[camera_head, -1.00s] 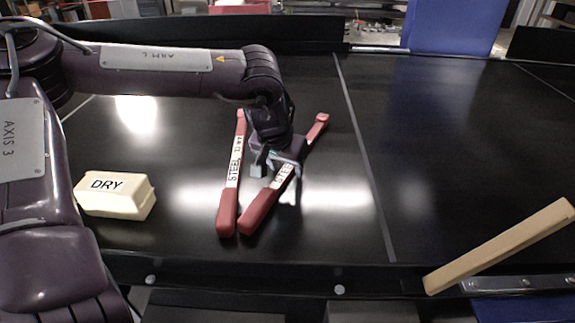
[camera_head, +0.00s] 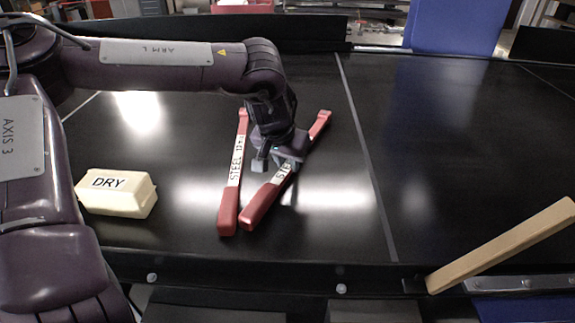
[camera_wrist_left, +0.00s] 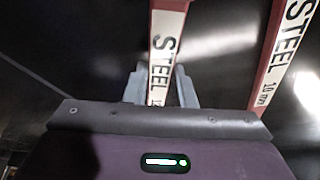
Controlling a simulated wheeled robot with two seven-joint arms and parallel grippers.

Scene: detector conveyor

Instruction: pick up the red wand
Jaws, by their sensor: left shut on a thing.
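Two red wands with white STEEL labels lie on the black conveyor belt. The right wand (camera_head: 262,205) slants up to the right, and my left gripper (camera_head: 277,165) is shut on it around its label. The left wand (camera_head: 229,205) stands nearly straight beside it, apart from the gripper. In the left wrist view, the held wand (camera_wrist_left: 170,35) runs between the grey fingers of my left gripper (camera_wrist_left: 161,92), which partly hide its label. The other wand (camera_wrist_left: 284,55) is to the right there. My right gripper is not in view.
A cream block marked DRY (camera_head: 117,193) sits on the belt (camera_head: 180,225) to the left. A wooden bar (camera_head: 500,247) slants across the front right edge. A blue panel (camera_head: 455,25) stands at the back right. The belt's right part is clear.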

